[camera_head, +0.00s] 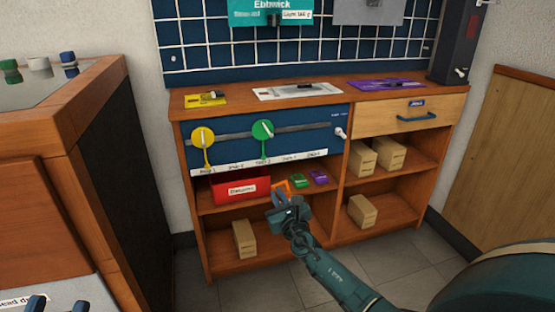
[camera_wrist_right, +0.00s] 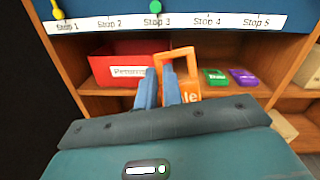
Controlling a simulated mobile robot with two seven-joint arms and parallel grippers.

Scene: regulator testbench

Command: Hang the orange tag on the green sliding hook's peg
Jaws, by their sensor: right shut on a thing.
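The green sliding hook (camera_head: 263,130) sits on the grey rail across the blue panel, with a thin pointer hanging below it. In the right wrist view the green pointer tip (camera_wrist_right: 156,6) is above the label Stop 3. My right gripper (camera_head: 279,198) is shut on the orange tag (camera_wrist_right: 191,88), a frame-like loop with white letters partly hidden by the blue fingers. It holds the tag in front of the lower shelf, below the hook. My left gripper (camera_head: 58,304) shows only two blue fingertips, apart, at the bottom left edge.
A yellow hook (camera_head: 202,137) is on the rail at Stop 1. A red bin (camera_head: 240,188), a green tag (camera_head: 298,181) and a purple tag (camera_head: 320,177) are on the shelf. A drawer (camera_head: 400,115) is at the right. The panel overhangs the shelf.

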